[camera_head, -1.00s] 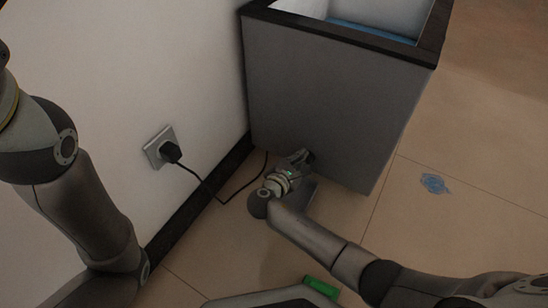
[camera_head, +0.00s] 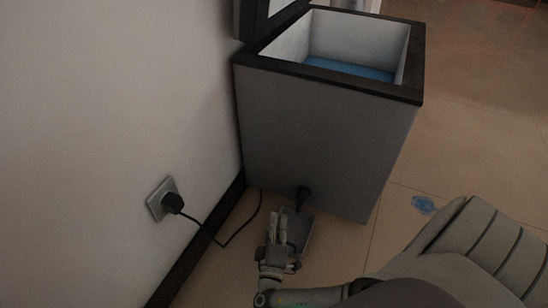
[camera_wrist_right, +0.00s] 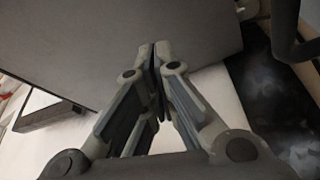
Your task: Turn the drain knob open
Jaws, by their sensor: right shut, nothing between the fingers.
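The grey chest freezer (camera_head: 315,145) stands against the wall in the head view, with its top open. The dark drain knob (camera_head: 303,197) sticks out low on its front face. My right gripper (camera_head: 277,215) is just left of and in front of the knob, apart from it, with its fingers pointing toward the freezer. Its fingers are shut and empty in the right wrist view (camera_wrist_right: 155,48), in front of a grey surface. I cannot make out the knob surely in that view. My left gripper is not in view.
A grey tray (camera_head: 300,236) lies on the floor below the knob, beside my right gripper. A black cable runs from the wall socket (camera_head: 162,197) along the floor to the freezer.

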